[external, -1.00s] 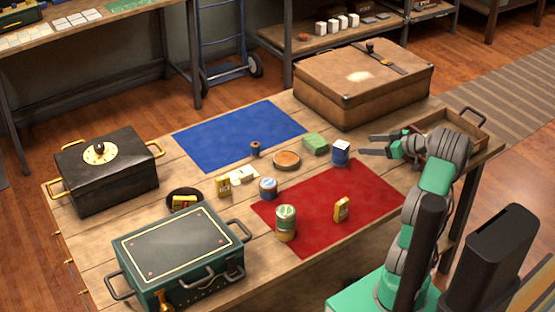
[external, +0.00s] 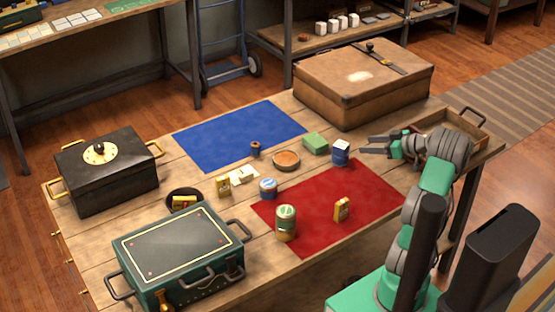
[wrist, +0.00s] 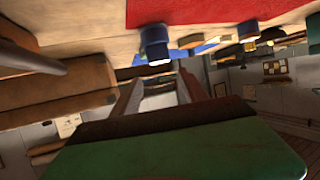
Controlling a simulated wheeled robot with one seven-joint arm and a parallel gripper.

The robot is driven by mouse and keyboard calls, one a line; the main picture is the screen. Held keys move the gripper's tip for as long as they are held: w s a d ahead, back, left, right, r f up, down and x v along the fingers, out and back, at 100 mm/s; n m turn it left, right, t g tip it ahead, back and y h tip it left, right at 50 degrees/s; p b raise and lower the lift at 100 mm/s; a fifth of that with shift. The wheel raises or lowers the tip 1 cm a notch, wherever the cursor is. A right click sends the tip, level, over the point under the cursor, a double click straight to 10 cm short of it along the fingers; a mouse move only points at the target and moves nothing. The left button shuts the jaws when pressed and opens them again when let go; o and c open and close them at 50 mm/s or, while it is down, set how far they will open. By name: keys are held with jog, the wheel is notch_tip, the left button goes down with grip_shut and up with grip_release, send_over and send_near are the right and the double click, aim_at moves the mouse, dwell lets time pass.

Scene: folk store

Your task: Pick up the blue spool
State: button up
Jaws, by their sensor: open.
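A small spool (external: 255,149) with a dark wound middle and brownish ends stands upright near the front edge of the blue mat (external: 220,145). Its thread colour is hard to tell at this size. My gripper (external: 362,145) is open and empty at the right of the table, well to the right of the spool. A blue container with a pale top (external: 340,152) stands just left of my fingertips, apart from them. In the wrist view, tilted upside down, my open fingers (wrist: 160,84) point towards a blue object (wrist: 155,42); I cannot make out the spool there.
A red mat (external: 310,225) lies in front. A brown suitcase (external: 350,95) stands behind, and a wooden tray (external: 483,127) lies right.

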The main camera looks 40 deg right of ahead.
notch_tip(320, 180, up, 5)
jog(key=b, duration=0.2)
send_over(262, 157)
jog(key=s+d, duration=0.4)
jog(key=s, duration=0.2)
jog(key=shift+n+g+y, duration=0.4)
jog(key=f, duration=1.1)
jog(key=shift+s+a, duration=0.15)
jog(key=shift+a, duration=0.05)
jog(key=x, duration=0.8)
jog(key=shift+a+p, duration=0.1)
jog(key=shift+p, duration=0.25)
jog(key=shift+s+r, duration=0.1)
grip_shut()
